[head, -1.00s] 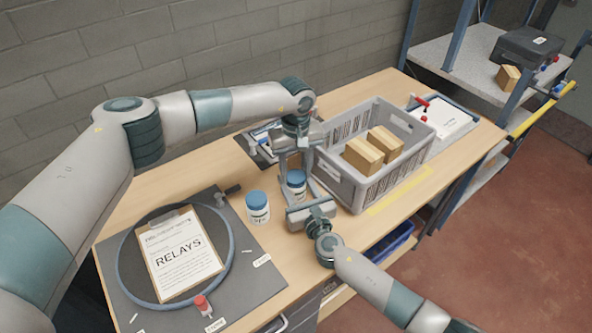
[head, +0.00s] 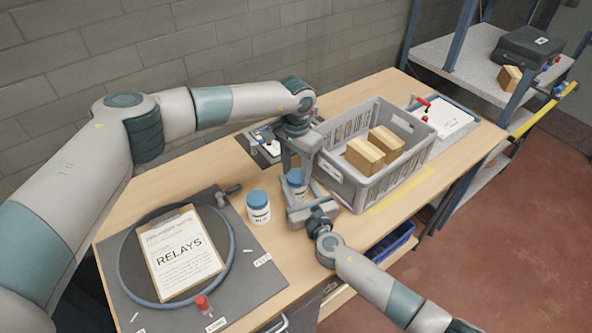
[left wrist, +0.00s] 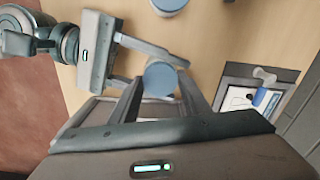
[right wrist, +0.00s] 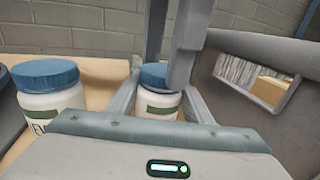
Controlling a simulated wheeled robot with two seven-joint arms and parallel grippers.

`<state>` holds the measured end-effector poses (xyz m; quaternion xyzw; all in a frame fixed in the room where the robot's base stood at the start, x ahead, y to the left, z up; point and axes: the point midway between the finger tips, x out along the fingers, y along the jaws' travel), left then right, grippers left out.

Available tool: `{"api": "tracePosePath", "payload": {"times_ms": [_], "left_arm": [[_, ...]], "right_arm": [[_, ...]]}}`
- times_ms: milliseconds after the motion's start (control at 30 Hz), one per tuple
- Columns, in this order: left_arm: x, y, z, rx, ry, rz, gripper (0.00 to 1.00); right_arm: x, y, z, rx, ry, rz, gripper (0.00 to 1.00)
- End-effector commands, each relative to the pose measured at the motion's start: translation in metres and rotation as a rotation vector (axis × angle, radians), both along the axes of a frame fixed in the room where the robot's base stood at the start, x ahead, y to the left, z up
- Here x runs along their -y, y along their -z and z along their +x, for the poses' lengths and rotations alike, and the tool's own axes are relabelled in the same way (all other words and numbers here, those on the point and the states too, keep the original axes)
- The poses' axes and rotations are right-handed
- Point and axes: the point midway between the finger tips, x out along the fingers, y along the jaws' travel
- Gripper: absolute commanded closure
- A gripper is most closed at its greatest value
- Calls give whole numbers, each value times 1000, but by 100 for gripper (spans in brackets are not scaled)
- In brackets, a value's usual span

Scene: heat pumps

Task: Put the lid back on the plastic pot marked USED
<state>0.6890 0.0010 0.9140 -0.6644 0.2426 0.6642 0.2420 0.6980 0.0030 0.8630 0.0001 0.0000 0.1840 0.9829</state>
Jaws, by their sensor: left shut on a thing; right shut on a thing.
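A white plastic pot (right wrist: 162,110) with a blue lid (left wrist: 160,76) stands on the bench beside the grey crate. My right gripper (right wrist: 160,112) is shut on its body, low down from the front. My left gripper (head: 297,174) comes from above and is shut on the blue lid, which sits at the pot's mouth. Whether the lid is fully seated cannot be told. The fingers hide much of the pot's label. A second blue-lidded white pot (head: 258,207) stands to the left, apart from both grippers; its label is too small or cut off to read fully.
The grey crate (head: 345,190) with two cardboard boxes (head: 372,148) stands close on the right. On the left a dark mat (head: 240,275) bears a RELAYS clipboard (head: 180,255) inside a hose ring. A small tray (head: 262,150) lies behind my left gripper.

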Motion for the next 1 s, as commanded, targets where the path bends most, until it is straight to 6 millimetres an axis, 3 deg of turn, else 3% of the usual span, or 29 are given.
{"api": "tracePosePath", "payload": {"times_ms": [33, 67, 133, 533, 1000], "left_arm": [[0, -1, 1, 2, -1, -1, 78], [0, -1, 1, 2, -1, -1, 55], [0, -1, 1, 2, -2, -1, 38], [0, -5, 1, 1, -2, 0, 38], [0, -45, 0, 1, -3, -1, 38]], "right_arm": [[1, 2, -1, -3, 0, -1, 100], [1, 2, -1, -3, 0, -1, 100], [1, 2, -1, -3, 0, -1, 100], [0, 2, -1, -3, 0, -1, 100], [0, 2, -1, -2, 0, -1, 100]]}}
